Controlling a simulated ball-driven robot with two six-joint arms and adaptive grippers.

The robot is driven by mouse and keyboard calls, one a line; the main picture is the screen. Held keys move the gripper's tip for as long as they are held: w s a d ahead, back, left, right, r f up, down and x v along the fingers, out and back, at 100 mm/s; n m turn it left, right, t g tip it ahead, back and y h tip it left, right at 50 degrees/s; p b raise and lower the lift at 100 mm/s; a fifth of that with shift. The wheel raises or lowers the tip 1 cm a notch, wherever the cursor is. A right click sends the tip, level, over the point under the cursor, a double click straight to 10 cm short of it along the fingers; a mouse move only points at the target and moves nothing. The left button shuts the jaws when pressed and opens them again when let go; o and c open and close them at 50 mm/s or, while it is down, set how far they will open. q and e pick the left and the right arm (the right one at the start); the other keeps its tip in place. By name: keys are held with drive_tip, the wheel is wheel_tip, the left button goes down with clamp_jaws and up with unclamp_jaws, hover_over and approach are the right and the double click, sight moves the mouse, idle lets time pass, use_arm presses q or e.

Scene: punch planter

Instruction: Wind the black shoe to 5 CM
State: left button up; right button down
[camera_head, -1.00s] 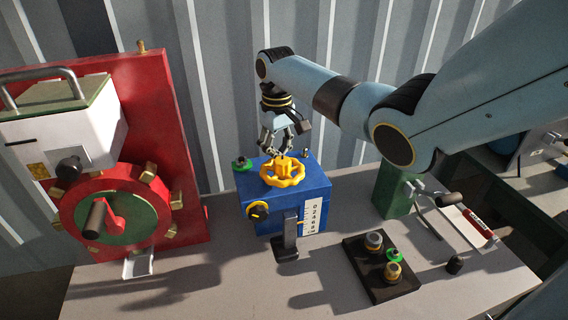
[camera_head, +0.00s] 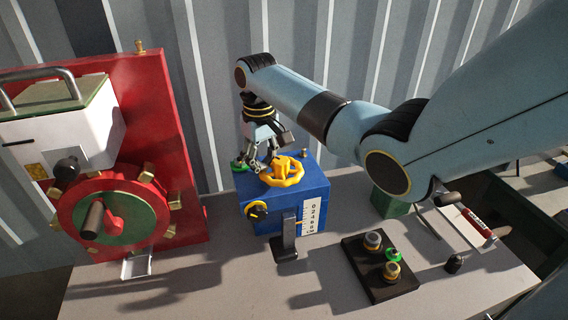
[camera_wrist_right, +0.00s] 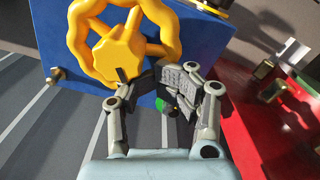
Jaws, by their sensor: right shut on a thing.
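The black shoe (camera_head: 289,239) is an upright bar with a foot, at the front of the blue box (camera_head: 330,184). A white scale (camera_head: 312,217) with numbers is on the box front beside it; the exact reading is too small to tell. A yellow handwheel (camera_head: 296,176) lies on top of the box. My right gripper (camera_head: 259,168) is at the wheel's left rim and appears shut on it. In the right wrist view the fingers (camera_wrist_right: 163,84) close beside the wheel's hub (camera_wrist_right: 118,53) and hide part of the rim. My left gripper is out of view.
A red machine (camera_head: 165,110) stands left. A black block with fittings (camera_head: 378,285) and a red-handled tool (camera_head: 484,227) lie right. The front bench is clear.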

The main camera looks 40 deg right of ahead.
sight(267, 178)
drive_tip(key=shift+s+a+f, duration=0.3)
drive_tip(key=shift+s+f, duration=0.05)
drive_tip(key=shift+s, duration=0.05)
drive_tip(key=shift+a, duration=0.1)
drive_tip(key=shift+s+f, duration=0.1)
drive_tip(key=shift+f, duration=0.05)
drive_tip(key=shift+s+a+f, duration=0.1)
drive_tip(key=shift+s+a, duration=0.3)
drive_tip(key=shift+s, duration=0.05)
drive_tip(key=shift+s+a, duration=0.25)
drive_tip(key=shift+s, duration=0.3)
drive_tip(key=shift+s+r, duration=0.45)
drive_tip(key=r, duration=0.1)
drive_tip(key=d+r, duration=0.1)
drive_tip(key=r, duration=0.1)
drive_tip(key=shift+d+r, duration=0.15)
drive_tip(key=shift+r, duration=0.1)
drive_tip(key=shift+w+a+r, duration=0.1)
drive_tip(key=shift+a+r, duration=0.05)
drive_tip(key=shift+r, duration=1)
drive_tip(key=shift+w+a+r, duration=0.1)
drive_tip(key=shift+r, duration=1)
